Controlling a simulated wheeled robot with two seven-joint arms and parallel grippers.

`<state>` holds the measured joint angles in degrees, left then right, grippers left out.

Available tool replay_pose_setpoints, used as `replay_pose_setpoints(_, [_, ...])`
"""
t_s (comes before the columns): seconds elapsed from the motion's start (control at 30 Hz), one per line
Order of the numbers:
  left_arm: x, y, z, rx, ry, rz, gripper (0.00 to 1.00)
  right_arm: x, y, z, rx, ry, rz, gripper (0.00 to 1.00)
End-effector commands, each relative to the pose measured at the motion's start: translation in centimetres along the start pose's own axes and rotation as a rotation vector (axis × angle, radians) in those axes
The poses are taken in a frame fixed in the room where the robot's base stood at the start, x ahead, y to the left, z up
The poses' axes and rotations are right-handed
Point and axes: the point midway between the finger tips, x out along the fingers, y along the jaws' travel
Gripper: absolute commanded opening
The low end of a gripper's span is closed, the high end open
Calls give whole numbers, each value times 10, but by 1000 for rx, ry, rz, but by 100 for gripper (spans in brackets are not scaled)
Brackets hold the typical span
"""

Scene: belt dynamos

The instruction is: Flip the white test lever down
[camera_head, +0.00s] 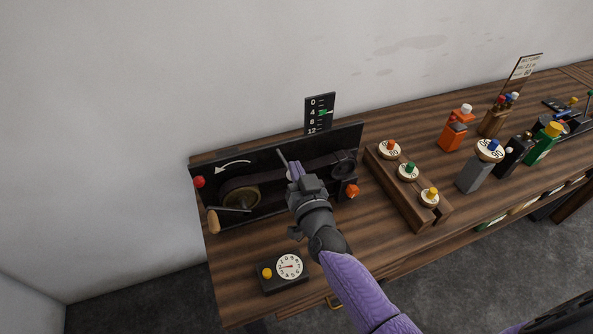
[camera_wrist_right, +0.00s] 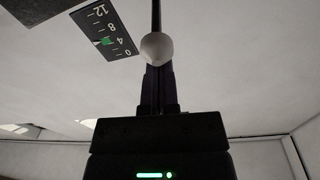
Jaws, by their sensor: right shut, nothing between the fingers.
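The white knob (camera_wrist_right: 157,48) of the test lever shows large in the right wrist view, in line with my right gripper's fingers. A dark rod runs up the picture from it. In the head view my right gripper (camera_head: 293,168) is over the middle of the black belt machine (camera_head: 275,162) and hides most of the lever. A thin grey rod shows just left of its fingertips. The fingers are shut with nothing between them. I cannot tell whether they touch the knob. My left gripper is not in view.
A scale board (camera_head: 319,113) with a green pointer near 4 stands behind the machine. A wooden crank handle (camera_head: 213,221) is at left and an orange knob (camera_head: 352,191) at right. A dial box (camera_head: 283,275) sits in front. A wooden block (camera_head: 406,185) with colored knobs stands right.

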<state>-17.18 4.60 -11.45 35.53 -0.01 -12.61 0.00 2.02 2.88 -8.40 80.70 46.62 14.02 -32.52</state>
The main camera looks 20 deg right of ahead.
Motion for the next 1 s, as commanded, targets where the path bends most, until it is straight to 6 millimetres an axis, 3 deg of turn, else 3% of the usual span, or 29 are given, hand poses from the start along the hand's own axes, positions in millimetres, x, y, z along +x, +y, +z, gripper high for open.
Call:
replay_pose_setpoints(0.03, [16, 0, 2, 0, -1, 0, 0, -2, 2, 13, 1, 16, -3, 0])
replay_pose_setpoints(0.17, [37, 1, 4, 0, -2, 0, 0, -6, 4, 23, 4, 65, -13, 0])
replay_pose_setpoints(0.53, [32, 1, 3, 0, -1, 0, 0, -7, 2, 19, 7, 64, -17, 0])
replay_pose_setpoints(0.67, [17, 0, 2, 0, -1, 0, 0, -2, 1, 2, 6, 68, -16, 0])
replay_pose_setpoints(0.8, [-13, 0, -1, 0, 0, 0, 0, 8, 0, -36, 6, 80, -16, 0])
replay_pose_setpoints(0.87, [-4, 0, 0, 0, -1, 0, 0, -15, 2, -23, 8, 75, -16, 0])
replay_pose_setpoints(1.0, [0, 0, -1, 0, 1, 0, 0, -57, 3, -18, 7, 79, -15, 0])
